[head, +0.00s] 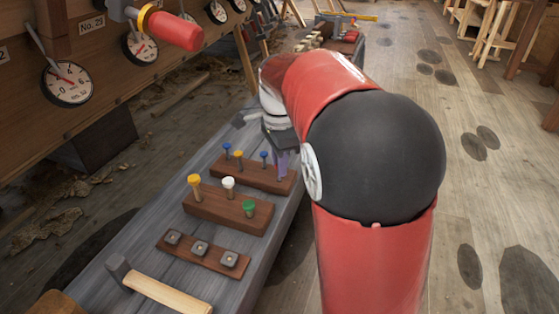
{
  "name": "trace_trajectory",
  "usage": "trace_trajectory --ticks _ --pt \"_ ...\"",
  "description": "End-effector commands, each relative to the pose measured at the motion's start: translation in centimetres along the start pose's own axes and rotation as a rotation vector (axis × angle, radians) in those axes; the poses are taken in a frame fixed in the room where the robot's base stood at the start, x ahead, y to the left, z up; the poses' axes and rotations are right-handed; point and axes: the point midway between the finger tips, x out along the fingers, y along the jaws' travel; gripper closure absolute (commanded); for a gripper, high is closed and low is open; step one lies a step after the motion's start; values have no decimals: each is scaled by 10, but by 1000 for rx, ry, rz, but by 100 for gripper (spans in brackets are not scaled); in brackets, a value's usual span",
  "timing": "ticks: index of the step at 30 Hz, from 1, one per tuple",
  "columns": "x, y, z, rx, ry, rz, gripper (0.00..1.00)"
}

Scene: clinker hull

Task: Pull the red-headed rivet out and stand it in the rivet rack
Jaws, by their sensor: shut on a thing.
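The rear block (223,172) holds two blue-headed rivets (227,147) and a yellow-headed one (238,155). The middle block (225,209) holds upright yellow (194,181), white (228,183) and green-headed (249,206) rivets. I cannot tell which block is the rivet rack.
A low strip (214,262) with three square pieces lies in front, then a wooden-handled hammer (165,291). Gauges (67,83) and a red-handled lever (174,31) are on the plank wall at left.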

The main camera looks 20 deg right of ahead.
Motion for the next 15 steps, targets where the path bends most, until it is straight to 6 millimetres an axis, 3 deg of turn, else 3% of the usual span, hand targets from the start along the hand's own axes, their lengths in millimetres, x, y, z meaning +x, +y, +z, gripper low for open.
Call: trace_trajectory --ticks 15 --pt "14 0 0 0 0 0 100"
